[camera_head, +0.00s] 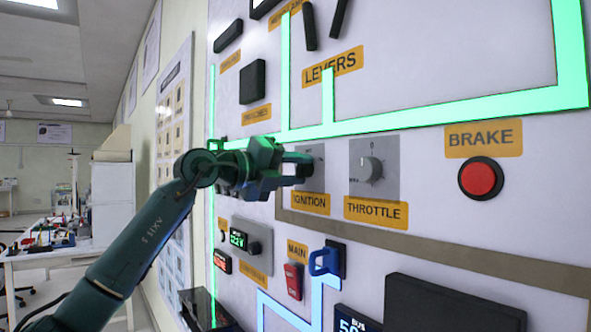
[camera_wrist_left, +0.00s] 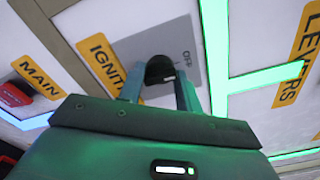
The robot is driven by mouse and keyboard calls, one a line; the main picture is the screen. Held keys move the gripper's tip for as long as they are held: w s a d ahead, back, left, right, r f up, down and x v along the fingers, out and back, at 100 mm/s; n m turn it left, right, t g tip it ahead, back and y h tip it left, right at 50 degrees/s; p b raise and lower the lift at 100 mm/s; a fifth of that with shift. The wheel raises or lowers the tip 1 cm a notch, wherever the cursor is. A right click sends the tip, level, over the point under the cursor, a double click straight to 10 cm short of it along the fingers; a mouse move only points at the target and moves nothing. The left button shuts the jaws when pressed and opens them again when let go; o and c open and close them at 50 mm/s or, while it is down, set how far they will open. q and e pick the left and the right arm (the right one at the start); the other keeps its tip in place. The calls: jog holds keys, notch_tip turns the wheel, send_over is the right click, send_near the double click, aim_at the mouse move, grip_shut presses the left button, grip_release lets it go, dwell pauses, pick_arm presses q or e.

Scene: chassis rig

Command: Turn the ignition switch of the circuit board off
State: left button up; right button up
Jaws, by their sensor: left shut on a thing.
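The circuit board (camera_head: 430,225) is a large white upright panel with green strips and labelled controls. The ignition switch sits on a grey plate (camera_head: 318,152) above the yellow IGNITION label (camera_head: 310,203). My left gripper (camera_head: 303,170) is at this switch and hides most of it in the head view. In the left wrist view the dark ignition knob (camera_wrist_left: 159,69) is between the two fingers of my left gripper (camera_wrist_left: 160,82), which are shut on it. The word OFF (camera_wrist_left: 187,58) shows on the plate beside the knob. My right gripper is not in view.
The throttle knob (camera_head: 371,169) is close on the right, and the red brake button (camera_head: 480,179) is farther right. The red MAIN switch (camera_head: 292,281) and a blue handle (camera_head: 325,259) are below. A cluttered table (camera_head: 60,255) stands at the far left.

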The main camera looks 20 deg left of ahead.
pick_arm(q)
jog(key=shift+n, duration=0.3)
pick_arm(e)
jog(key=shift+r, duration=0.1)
pick_arm(q)
jog(key=o, duration=0.9)
jog(key=shift+s, duration=0.1)
jog(key=shift+s+a, duration=0.3)
pick_arm(e)
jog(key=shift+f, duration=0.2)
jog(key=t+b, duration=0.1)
jog(key=b, duration=0.1)
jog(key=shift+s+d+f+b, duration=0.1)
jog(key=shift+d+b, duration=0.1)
jog(key=shift+b, duration=0.2)
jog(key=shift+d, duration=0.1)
pick_arm(q)
jog(key=v, duration=1.2)
jog(key=shift+s+a, duration=0.1)
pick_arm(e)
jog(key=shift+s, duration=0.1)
